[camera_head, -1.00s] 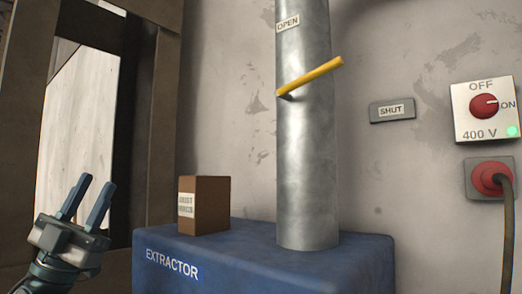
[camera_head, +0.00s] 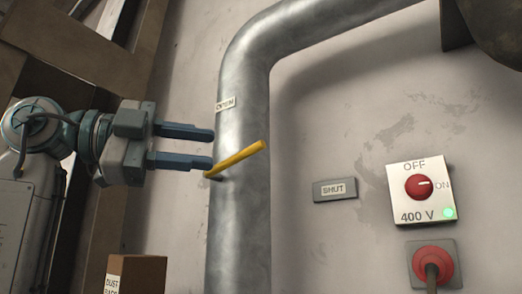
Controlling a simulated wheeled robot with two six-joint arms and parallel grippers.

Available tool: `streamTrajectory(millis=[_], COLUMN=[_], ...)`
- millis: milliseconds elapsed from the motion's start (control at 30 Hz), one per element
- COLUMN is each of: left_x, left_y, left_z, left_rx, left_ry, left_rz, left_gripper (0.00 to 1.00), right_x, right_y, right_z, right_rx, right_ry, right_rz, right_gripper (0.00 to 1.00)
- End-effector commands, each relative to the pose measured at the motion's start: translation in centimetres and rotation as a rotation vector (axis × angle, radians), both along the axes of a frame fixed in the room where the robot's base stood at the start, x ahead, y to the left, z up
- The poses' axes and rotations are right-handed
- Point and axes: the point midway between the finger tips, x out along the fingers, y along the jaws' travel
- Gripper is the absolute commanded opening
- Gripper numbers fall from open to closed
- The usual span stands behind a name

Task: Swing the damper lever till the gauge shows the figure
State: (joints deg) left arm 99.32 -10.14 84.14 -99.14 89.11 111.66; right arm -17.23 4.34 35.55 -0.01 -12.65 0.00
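The yellow damper lever (camera_head: 238,159) sits on the grey metal duct (camera_head: 240,225) and slants up to the right from its pivot. An OPEN label (camera_head: 225,104) is on the duct above it. I cannot tell whether the lower finger touches the lever. My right gripper is out of view.
A switch box (camera_head: 420,190) marked OFF, ON and 400 V is on the wall at right, with a green light. A red plug with cable (camera_head: 432,262) is below it. A brown dust bag box (camera_head: 136,275) stands low at left.

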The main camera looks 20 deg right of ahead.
Motion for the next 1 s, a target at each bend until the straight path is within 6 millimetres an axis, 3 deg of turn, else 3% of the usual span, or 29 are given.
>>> streamTrajectory(millis=[200, 433, 600, 867, 900, 1000], left_x=[-0.2, -0.2, -0.2, -0.2, -0.2, -0.2], left_y=[-4.4, -7.9, -9.0, -9.2, -9.2, -9.2], left_z=[0.4, 0.3, 0.1, 0.0, 0.0, 0.0], left_rx=[-0.002, -0.003, -0.003, -0.004, -0.004, -0.003], left_ry=[0.001, 0.000, -0.001, -0.002, -0.002, -0.002], left_rz=[-0.008, -0.006, -0.004, -0.003, -0.003, -0.003], left_gripper=[0.34, 0.34, 0.34, 0.34, 0.32, 0.13], right_x=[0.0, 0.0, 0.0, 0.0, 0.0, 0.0], right_y=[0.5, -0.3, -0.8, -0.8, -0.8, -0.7], right_z=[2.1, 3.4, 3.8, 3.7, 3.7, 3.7], right_rx=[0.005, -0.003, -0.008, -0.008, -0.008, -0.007], right_ry=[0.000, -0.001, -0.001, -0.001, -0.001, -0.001], right_rz=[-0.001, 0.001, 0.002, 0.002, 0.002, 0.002], right_gripper=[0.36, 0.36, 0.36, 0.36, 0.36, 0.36])
